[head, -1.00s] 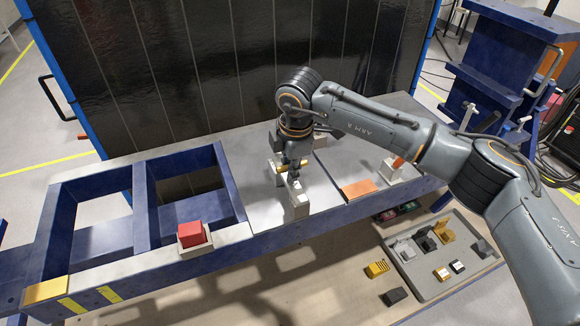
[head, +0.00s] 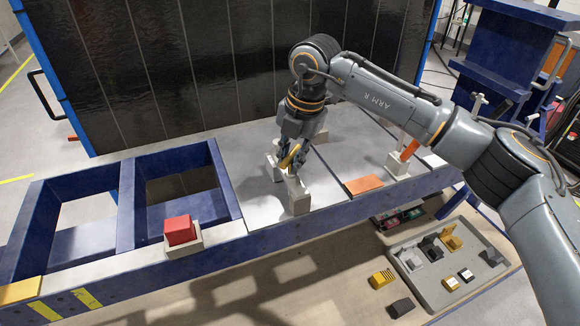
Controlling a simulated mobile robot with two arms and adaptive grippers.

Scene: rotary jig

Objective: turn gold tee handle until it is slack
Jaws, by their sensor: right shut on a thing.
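The gold tee handle (head: 289,156) shows as a short, tilted gold bar above the silver-grey plate of the bench. It sits by a pale grey block (head: 298,196) near the plate's front edge. My right gripper (head: 292,150) comes down from above and is shut on the gold tee handle. The fingers hide part of the handle, and its stem cannot be made out. My left gripper is not in view.
A red block (head: 179,230) sits in a pale holder on the left front rail. A grey tray (head: 447,268) with small parts is below the bench. A dark panel (head: 220,60) stands behind.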

